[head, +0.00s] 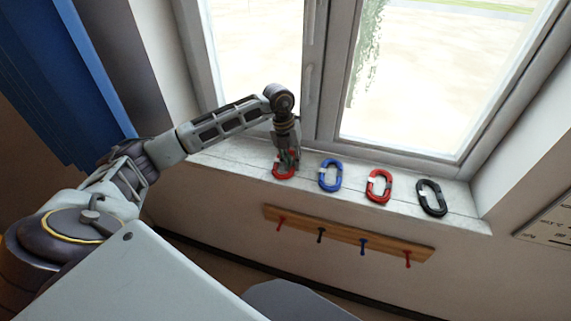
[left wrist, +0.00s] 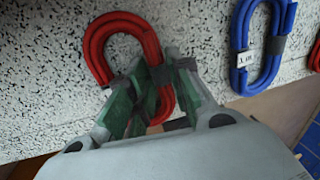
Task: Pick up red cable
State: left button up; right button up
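A red cable (left wrist: 108,28), coiled into an oval loop, lies at the left end of the window sill; it also shows in the head view (head: 283,175). My left gripper (head: 287,160) points down at it. In the left wrist view the gripper's green-padded fingers (left wrist: 154,72) stand apart, one on each side of the loop's right strand, near a dark tie. Part of the loop is hidden behind the fingers. Whether the pads touch the cable is hard to tell. A second red cable (head: 379,186) lies farther right on the sill. My right gripper is not in view.
A blue cable (head: 330,175) lies between the two red ones, and a black cable (head: 432,198) lies at the right end. The window frame (head: 400,157) rises behind the sill. Below hangs a wooden rail (head: 340,235) with several coloured hooks.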

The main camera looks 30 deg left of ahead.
pick_arm(q)
jog(key=shift+c, duration=0.2)
grip_shut()
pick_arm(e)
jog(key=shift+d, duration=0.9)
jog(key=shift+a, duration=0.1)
